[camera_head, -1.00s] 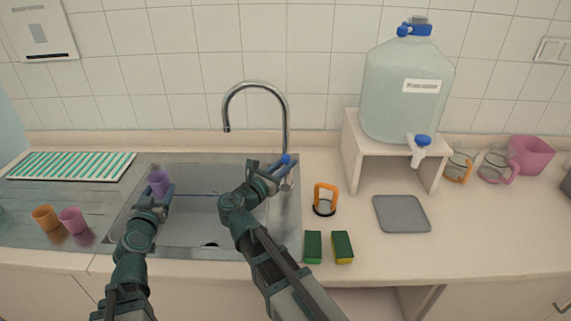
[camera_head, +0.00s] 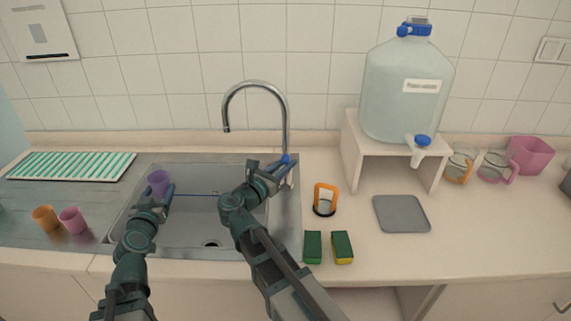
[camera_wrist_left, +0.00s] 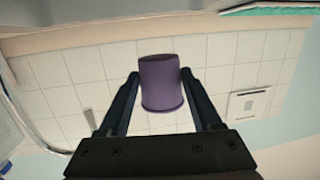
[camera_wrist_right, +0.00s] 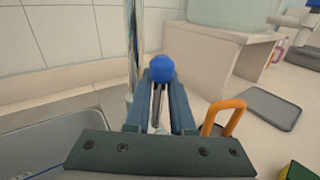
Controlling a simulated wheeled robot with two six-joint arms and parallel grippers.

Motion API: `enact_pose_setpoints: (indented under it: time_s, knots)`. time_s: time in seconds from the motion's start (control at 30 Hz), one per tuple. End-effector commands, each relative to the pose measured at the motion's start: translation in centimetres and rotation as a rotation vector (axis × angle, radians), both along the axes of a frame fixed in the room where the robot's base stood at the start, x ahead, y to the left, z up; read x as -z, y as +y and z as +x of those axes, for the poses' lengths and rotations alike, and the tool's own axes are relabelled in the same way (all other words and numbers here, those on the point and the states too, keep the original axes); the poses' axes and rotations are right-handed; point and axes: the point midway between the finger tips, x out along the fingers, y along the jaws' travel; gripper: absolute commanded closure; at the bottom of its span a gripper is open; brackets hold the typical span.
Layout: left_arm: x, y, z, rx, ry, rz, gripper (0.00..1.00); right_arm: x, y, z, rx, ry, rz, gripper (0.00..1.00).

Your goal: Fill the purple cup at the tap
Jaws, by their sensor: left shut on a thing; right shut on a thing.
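The purple cup (camera_head: 157,179) is held above the left part of the sink (camera_head: 180,231). My left gripper (camera_head: 164,192) is shut on it, with one finger on each side of its wall in the left wrist view (camera_wrist_left: 161,84). The tap (camera_head: 285,120) stands behind the sink with its spout mouth to the right of the cup, apart from it. No water stream shows at the spout. My right gripper (camera_head: 270,170) is shut on the blue-tipped tap handle (camera_head: 286,159); the blue knob also shows between the fingers in the right wrist view (camera_wrist_right: 162,68). The cup's inside cannot be made out.
An orange cup (camera_head: 45,218) and a pink cup (camera_head: 70,220) stand left of the sink, near a green-striped rack (camera_head: 70,165). Right of the sink are an orange-handled item (camera_head: 325,199), two sponges (camera_head: 313,247), a grey mat (camera_head: 402,214) and a water dispenser (camera_head: 405,90).

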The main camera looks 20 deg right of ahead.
Motion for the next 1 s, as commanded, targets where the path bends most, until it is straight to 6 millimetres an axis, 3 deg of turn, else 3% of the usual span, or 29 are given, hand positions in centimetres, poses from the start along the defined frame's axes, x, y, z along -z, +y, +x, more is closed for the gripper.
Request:
enact_pose_setpoints:
  time_s: [0.37,1.0]
  knots:
    - [-1.2,0.0,0.0,0.0,0.0,0.0,0.86,-0.7,-0.5,0.0,-0.004,-0.022,0.048,1.0]
    - [-4.9,0.0,0.0,0.0,0.0,0.0,0.86,0.4,-4.1,-1.0,0.001,-0.136,0.439,1.0]
